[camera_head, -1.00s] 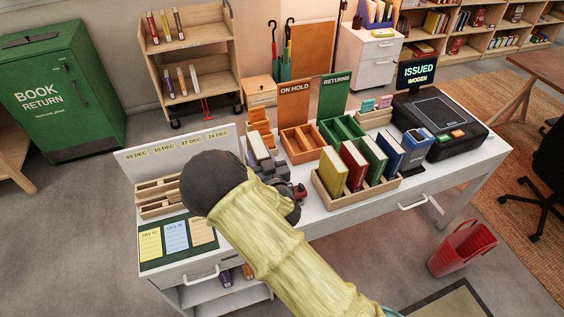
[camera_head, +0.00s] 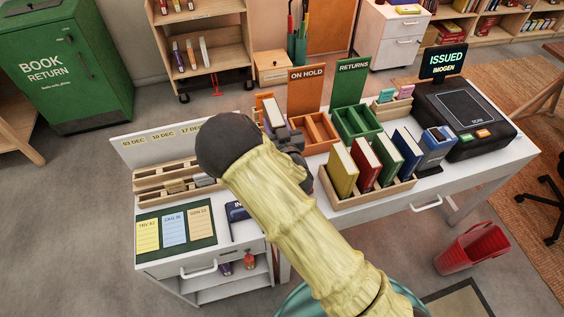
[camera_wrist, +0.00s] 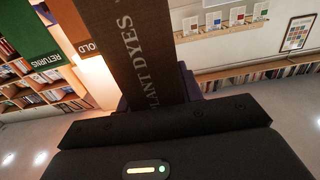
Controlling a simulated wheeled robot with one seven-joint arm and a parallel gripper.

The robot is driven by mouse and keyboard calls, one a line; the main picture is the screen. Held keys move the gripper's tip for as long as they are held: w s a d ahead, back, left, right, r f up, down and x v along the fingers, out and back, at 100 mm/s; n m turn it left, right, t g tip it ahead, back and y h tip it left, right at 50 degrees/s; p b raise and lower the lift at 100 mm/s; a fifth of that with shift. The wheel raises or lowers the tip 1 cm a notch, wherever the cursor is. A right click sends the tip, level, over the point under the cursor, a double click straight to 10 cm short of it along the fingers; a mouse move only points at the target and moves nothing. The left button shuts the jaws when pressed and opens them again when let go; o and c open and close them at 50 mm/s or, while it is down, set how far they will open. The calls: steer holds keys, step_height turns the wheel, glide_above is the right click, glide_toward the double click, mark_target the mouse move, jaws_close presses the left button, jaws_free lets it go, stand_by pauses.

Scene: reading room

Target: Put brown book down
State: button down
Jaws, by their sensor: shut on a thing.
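My gripper (camera_head: 288,135) is shut on the brown book (camera_wrist: 140,50), which reads "PLANT DYES" and fills the upper middle of the wrist view. In the head view only a pale part of the held book (camera_head: 272,112) shows beyond my arm, to the left of the orange ON HOLD sign (camera_head: 306,88). My arm hides most of the gripper and the book's lower end. I cannot tell whether the book touches anything below.
The orange ON HOLD tray (camera_head: 322,146) and green RETURNS tray (camera_head: 346,128) stand on the white desk. A wooden rack (camera_head: 380,194) of upright coloured books is in front. A black scanner (camera_head: 462,115) stands at the right. Slotted date racks (camera_head: 165,170) are at the left.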

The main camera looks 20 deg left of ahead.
step_height(320, 180, down, 5)
steer(key=shift+w+d+p, duration=0.1)
steer(key=shift+p, duration=0.3)
steer(key=shift+f, duration=0.3)
steer(key=shift+a, duration=0.25)
steer(key=shift+s, duration=0.2)
steer(key=shift+w+d+f+p, duration=0.15)
steer(key=shift+f+p, duration=0.15)
steer(key=shift+f, duration=1.8)
steer(key=c, duration=0.9)
jaws_free()
steer(key=shift+f, duration=0.15)
steer(key=b+v, duration=0.2)
steer(key=v, duration=1)
